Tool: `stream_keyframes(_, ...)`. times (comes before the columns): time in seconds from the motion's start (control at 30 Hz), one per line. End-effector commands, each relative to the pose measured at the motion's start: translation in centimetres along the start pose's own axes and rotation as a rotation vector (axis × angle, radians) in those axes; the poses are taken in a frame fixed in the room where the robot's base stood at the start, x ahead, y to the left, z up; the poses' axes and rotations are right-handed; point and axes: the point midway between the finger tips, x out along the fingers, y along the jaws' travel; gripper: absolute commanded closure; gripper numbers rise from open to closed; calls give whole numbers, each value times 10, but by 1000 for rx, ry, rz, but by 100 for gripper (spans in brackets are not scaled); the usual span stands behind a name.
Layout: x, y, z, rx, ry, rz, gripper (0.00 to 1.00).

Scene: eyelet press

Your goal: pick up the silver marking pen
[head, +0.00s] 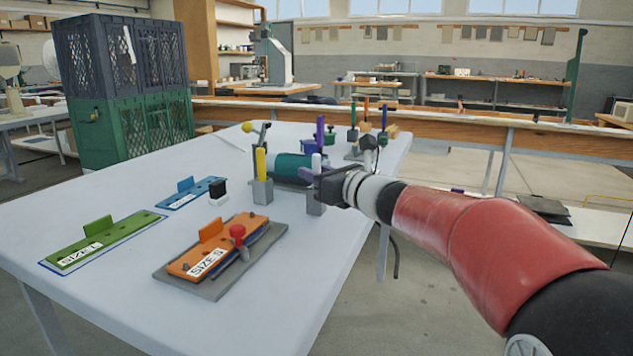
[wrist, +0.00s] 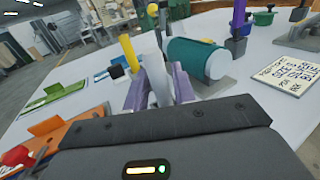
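The silver marking pen (head: 316,161) stands upright in a grey block holder (head: 316,207) near the table's right edge. My gripper (head: 318,175) is level with the pen's upper part, above the holder. In the wrist view the pen (wrist: 154,66) stands between the two purple fingers of my gripper (wrist: 160,75), one on each side. The fingers look spread, and I see no clear grip on the pen. The pen's lower part is hidden by the gripper in both views.
A yellow pen (head: 261,162) in its own grey block stands close on the left. A teal cylinder (head: 293,168) lies just behind. A purple pen (head: 320,129) stands farther back.

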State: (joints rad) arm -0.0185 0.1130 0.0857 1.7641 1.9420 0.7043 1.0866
Motion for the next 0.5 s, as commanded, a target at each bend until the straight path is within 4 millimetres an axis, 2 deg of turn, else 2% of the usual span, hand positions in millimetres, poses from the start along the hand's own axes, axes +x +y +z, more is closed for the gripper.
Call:
stream_keyframes(0.03,0,0,0,0,0,0,81)
stream_keyframes(0.2,0,0,0,0,0,0,100)
stream_keyframes(0.5,0,0,2,0,0,0,100)
